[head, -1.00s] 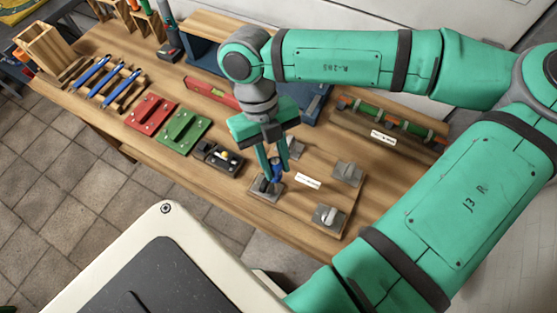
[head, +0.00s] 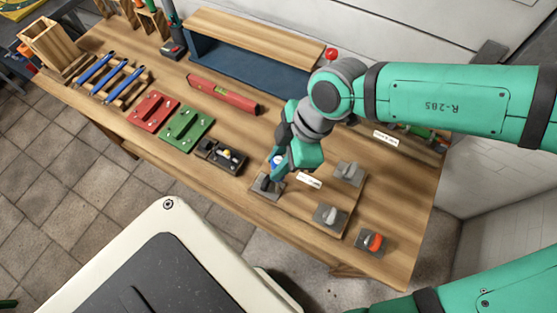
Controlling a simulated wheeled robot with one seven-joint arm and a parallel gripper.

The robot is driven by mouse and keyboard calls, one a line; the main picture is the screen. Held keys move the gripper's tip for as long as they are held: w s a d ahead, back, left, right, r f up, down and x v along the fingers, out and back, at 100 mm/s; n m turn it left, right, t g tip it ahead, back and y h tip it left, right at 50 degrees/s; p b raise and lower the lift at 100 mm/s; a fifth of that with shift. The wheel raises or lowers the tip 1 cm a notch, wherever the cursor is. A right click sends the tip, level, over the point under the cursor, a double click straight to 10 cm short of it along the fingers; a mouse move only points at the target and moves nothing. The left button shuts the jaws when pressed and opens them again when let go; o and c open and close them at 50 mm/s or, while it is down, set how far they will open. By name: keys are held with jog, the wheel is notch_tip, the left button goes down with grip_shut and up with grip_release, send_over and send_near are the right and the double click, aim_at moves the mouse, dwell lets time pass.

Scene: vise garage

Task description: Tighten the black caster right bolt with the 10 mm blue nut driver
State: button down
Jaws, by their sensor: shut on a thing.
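The black caster (head: 266,187) sits on its grey plate near the front of the wooden board on the workbench. My gripper (head: 275,168) is shut on a blue nut driver (head: 277,160), directly above and behind the caster, partly covering it. Only a small patch of the driver's blue handle shows. Its tip and the caster's right bolt are hidden, so I cannot tell whether they touch. The driver's size mark cannot be read.
Grey casters (head: 330,215) stand right of the black one; an orange caster (head: 374,241) is near the front right corner. Left are a black block (head: 221,156), green (head: 187,128) and red (head: 153,110) holders, and a rack of blue tools (head: 113,80). A red level (head: 222,94) lies behind.

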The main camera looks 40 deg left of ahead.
jog(key=shift+w+m+t+y, duration=0.1)
jog(key=shift+m+t+y, duration=0.2)
jog(key=shift+m, duration=0.7)
jog(key=shift+r, duration=0.1)
